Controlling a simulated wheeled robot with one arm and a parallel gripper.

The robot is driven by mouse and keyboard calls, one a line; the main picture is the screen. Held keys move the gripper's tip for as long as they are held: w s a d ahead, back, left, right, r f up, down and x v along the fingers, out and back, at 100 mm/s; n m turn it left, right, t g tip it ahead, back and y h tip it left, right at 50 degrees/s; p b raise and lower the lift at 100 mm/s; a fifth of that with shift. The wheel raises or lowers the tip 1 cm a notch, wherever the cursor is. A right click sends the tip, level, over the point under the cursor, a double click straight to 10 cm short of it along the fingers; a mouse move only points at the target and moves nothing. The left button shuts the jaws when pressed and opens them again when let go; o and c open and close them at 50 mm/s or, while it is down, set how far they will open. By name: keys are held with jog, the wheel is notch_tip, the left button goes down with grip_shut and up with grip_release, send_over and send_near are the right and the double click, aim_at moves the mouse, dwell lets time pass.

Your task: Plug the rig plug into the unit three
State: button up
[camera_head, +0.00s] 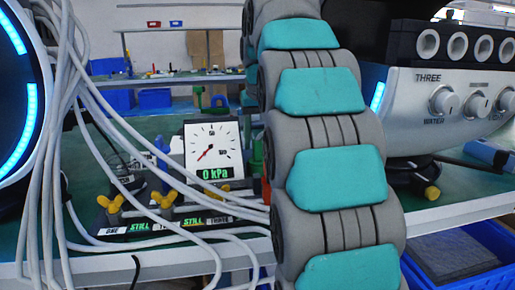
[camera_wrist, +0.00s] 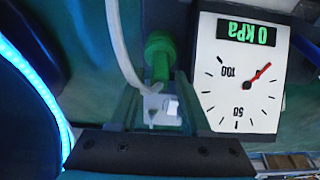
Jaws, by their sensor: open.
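Unit three (camera_head: 400,107), a silver machine marked THREE with knobs and a blue light strip, stands at the right in the head view. The rig on the table has a gauge (camera_head: 212,152) reading 0 kPa; it shows inverted in the wrist view (camera_wrist: 240,85). In the wrist view my gripper (camera_wrist: 157,90) is open, its fingers around or over a small white piece (camera_wrist: 160,110). A green knobbed part (camera_wrist: 159,55) is just beyond the fingers, beside the gauge; I cannot tell whether either is the rig plug. My arm hides the gripper in the head view.
White hoses (camera_head: 60,130) hang at the left and run across the rig. Yellow valve handles (camera_head: 112,208) stand at its front. A round machine with a blue light (camera_head: 15,100) is at the far left. A blue crate (camera_head: 455,255) is below right.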

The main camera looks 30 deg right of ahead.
jog(key=c, duration=0.7)
grip_shut()
dwell(0.4)
